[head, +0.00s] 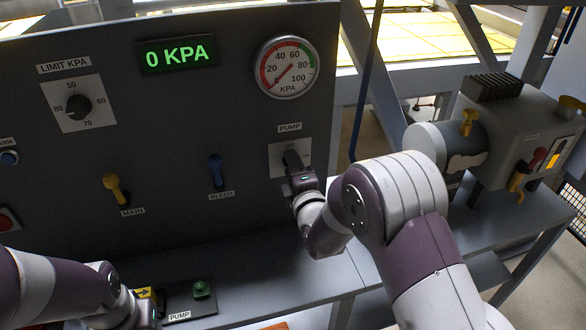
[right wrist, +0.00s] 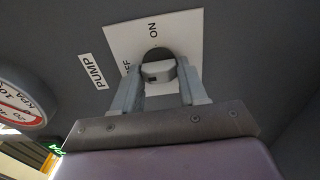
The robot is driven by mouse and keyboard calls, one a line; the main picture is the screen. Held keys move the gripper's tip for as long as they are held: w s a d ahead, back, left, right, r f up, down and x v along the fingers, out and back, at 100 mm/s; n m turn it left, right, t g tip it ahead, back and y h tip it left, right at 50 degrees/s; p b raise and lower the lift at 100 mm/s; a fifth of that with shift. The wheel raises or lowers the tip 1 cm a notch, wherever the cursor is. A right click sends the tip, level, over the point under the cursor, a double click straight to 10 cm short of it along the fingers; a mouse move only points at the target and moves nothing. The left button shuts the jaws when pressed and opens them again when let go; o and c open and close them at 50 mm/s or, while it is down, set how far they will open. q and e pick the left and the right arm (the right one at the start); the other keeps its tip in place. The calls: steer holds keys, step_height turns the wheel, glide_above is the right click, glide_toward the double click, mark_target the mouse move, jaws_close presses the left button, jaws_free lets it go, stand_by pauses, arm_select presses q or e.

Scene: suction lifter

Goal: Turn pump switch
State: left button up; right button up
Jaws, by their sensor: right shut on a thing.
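The pump switch is a dark rotary knob (head: 292,159) on a pale plate (head: 275,164) under the PUMP label, at the right of the dark panel. My right gripper (head: 297,172) is at the switch and partly hides it in the head view. In the right wrist view the knob (right wrist: 158,70) sits between the two fingers of my right gripper (right wrist: 159,82), which is shut on it. The plate's ON mark shows beyond the knob, and the OFF mark is partly covered by a finger.
A green display (head: 177,54) reads 0 KPA. A round gauge (head: 288,67) is above the switch. The blue bleed lever (head: 216,172) and yellow main lever (head: 116,188) are left of it. A pump unit (head: 530,130) stands on the bench at right.

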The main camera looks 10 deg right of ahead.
steer(key=shift+f, duration=0.1)
steer(key=o, duration=1)
steer(key=s, duration=0.6)
steer(key=s+b, duration=0.1)
steer(key=s, duration=0.5)
steer(key=shift+s+d, duration=0.2)
steer(key=shift+s, duration=0.2)
